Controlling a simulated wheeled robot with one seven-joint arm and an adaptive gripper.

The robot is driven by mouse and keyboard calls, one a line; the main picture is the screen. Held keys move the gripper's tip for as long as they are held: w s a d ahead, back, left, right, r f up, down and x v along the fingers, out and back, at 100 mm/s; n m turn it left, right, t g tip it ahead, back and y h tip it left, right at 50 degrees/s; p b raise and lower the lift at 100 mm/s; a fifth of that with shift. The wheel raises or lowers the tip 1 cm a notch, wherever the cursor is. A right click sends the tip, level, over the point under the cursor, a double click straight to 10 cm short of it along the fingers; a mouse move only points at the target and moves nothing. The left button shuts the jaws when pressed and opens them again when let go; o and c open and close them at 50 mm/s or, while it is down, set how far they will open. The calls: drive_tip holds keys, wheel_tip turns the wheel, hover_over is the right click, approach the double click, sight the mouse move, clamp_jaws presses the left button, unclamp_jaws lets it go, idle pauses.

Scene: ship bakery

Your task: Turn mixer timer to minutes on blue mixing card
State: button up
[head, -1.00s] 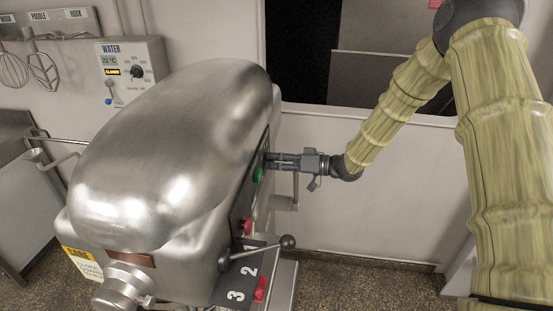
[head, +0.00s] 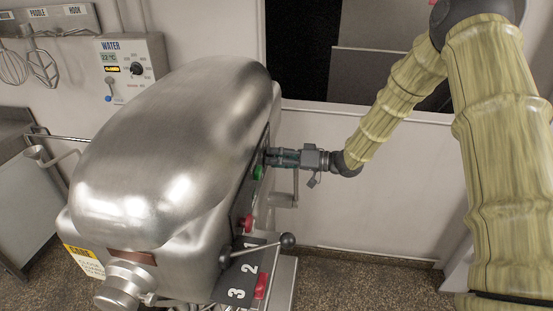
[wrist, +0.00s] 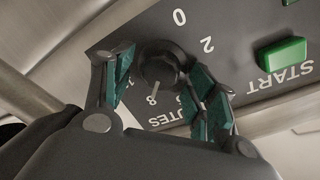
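The mixer (head: 170,150) is a large rounded steel machine in the head view, with a dark control panel on its right side. The timer knob (wrist: 160,66) is round and black in the wrist view. Its pale pointer line aims toward the 8 on a grey plate marked 0, 2, 8 and part of "MINUTES". My gripper (wrist: 163,70) has its teal-padded fingers on either side of the knob, with a narrow gap showing at the left. In the head view my gripper (head: 268,158) reaches the panel from the right; the knob is hidden there. No blue mixing card shows.
A green START button (wrist: 282,55) sits right of the timer. On the mixer side are a red button (head: 246,224), a black-knobbed gear lever (head: 287,240) and a red part (head: 261,286). A water control box (head: 133,70) hangs on the wall. Right of the mixer is open floor.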

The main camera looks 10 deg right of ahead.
drive_tip(key=shift+s, duration=0.1)
drive_tip(key=r, duration=0.9)
drive_tip(key=shift+s, duration=0.2)
drive_tip(key=shift+w+d+r, duration=0.1)
drive_tip(key=shift+w+r, duration=0.25)
drive_tip(key=shift+r, duration=0.05)
